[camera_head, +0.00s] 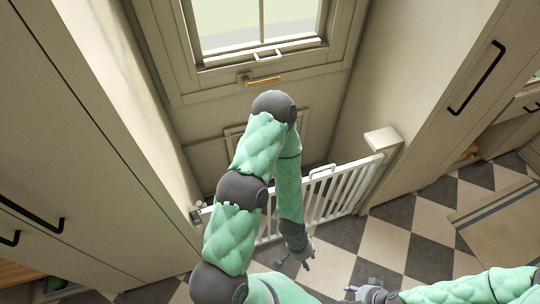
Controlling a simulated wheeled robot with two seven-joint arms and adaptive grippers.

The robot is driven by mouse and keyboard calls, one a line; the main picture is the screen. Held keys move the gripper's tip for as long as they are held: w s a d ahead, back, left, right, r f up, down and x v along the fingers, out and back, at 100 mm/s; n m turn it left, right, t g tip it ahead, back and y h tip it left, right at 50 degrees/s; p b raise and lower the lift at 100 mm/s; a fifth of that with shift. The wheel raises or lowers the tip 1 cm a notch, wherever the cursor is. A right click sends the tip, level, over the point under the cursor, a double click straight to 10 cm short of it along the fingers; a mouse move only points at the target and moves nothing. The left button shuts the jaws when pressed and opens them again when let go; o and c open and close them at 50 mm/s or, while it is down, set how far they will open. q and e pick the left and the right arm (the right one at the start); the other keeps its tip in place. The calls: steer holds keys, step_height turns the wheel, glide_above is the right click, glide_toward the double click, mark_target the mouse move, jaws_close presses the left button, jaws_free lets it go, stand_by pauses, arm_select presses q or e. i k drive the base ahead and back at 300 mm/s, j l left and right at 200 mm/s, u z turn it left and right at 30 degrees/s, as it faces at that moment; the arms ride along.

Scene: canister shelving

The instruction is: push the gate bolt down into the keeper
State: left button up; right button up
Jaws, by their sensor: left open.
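A white slatted gate (345,188) stands low across the passage below the window door. Its right end meets a pale post (383,140). A small metal fitting (197,212) sits at its left end; I cannot tell whether this is the bolt or the keeper. A raised white loop (322,171) stands on the gate's top rail. My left arm covers the gate's middle. My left gripper (295,264) is open and empty, low on the near side of the gate. My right gripper (352,289) is at the bottom edge, its jaws too small and cut off to read.
Tall cabinets with a dark handle (38,217) line the left. Another cabinet with a black handle (477,78) stands at right. A door with a brass handle (262,80) is behind the gate. The checkered floor (385,238) is clear right of my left gripper; a mat (500,228) lies farther right.

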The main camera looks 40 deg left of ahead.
mark_target(200, 205)
steer(key=u, duration=1.75)
